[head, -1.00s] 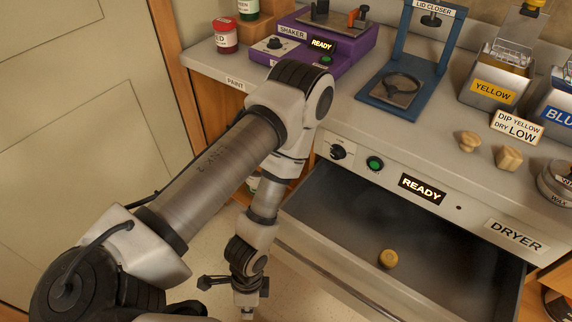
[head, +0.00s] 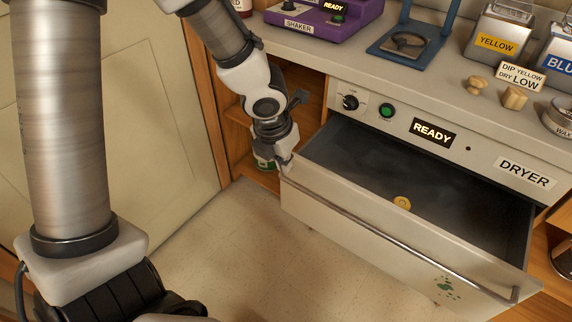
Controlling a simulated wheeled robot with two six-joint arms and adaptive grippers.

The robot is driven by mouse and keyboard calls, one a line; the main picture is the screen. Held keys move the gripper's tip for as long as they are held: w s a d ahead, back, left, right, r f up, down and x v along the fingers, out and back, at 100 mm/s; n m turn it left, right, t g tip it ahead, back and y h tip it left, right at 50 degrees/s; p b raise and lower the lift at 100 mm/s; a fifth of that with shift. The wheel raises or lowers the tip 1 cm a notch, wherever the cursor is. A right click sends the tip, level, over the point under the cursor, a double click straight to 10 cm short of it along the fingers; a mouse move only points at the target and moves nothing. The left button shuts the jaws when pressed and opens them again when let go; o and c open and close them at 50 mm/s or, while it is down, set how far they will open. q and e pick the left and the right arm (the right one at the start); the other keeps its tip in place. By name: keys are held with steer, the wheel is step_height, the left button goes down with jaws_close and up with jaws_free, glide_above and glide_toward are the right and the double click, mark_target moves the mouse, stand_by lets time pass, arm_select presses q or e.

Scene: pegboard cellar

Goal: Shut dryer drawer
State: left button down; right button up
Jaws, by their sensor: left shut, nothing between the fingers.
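The dryer drawer (head: 375,215) stands pulled open below the counter, with a long metal handle bar (head: 400,246) across its front. A small round yellow-tan piece (head: 402,203) lies inside it. The dryer panel (head: 440,135) above has a dial, a green button and a lit READY display. My left gripper (head: 284,160) is shut and empty. It is by the left end of the drawer front; I cannot tell whether it touches. My right gripper is not in view.
On the counter stand a purple shaker (head: 305,15), a blue lid closer (head: 405,40), yellow (head: 497,43) and blue (head: 560,62) tins and two wooden knobs. An open wooden shelf (head: 240,120) is left of the dryer. The floor (head: 240,250) before the drawer is clear.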

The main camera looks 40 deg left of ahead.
mark_target(299, 168)
arm_select(q)
steer(key=b+x, duration=0.4)
steer(key=x, duration=0.3)
steer(key=shift+f, duration=0.1)
steer(key=shift+w+f, duration=0.25)
steer(key=shift+w, duration=0.05)
steer(key=w+p, duration=0.1)
steer(key=w+r+p, duration=0.1)
steer(key=shift+w, duration=0.35)
steer(key=shift+w+f+p, duration=0.3)
steer(key=shift+w, duration=0.15)
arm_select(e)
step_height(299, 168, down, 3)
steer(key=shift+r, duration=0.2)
